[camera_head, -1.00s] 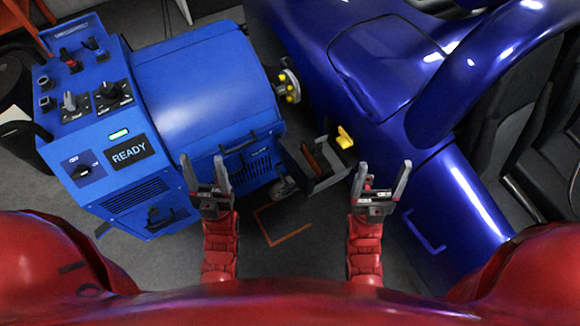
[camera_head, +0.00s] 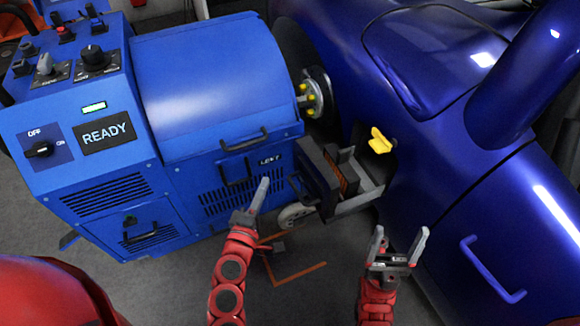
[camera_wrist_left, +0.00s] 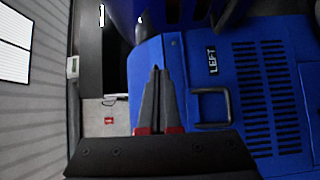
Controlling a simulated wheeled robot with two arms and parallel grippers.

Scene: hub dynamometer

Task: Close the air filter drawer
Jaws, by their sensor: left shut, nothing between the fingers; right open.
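The air filter drawer (camera_head: 362,199) sticks out from the dark blue vehicle's side, open. It is a grey tray with a brown-orange filter (camera_head: 343,178) inside and a dark front panel (camera_head: 317,172) facing left, with a handle. My left gripper (camera_head: 264,182) is shut and empty, left of the drawer front and apart from it, before the blue machine's vented panel. Its closed fingers (camera_wrist_left: 157,75) also show in the left wrist view; the drawer cannot be made out there. My right gripper (camera_head: 402,238) is open and empty, below and right of the drawer.
The blue dynamometer cabinet (camera_head: 215,80) stands at the left, with a door handle (camera_wrist_left: 212,105) and a LEFT label. A yellow knob (camera_head: 379,141) is above the drawer. The vehicle door (camera_head: 475,220) is at the right. Grey floor with orange marking (camera_head: 300,275) is open below.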

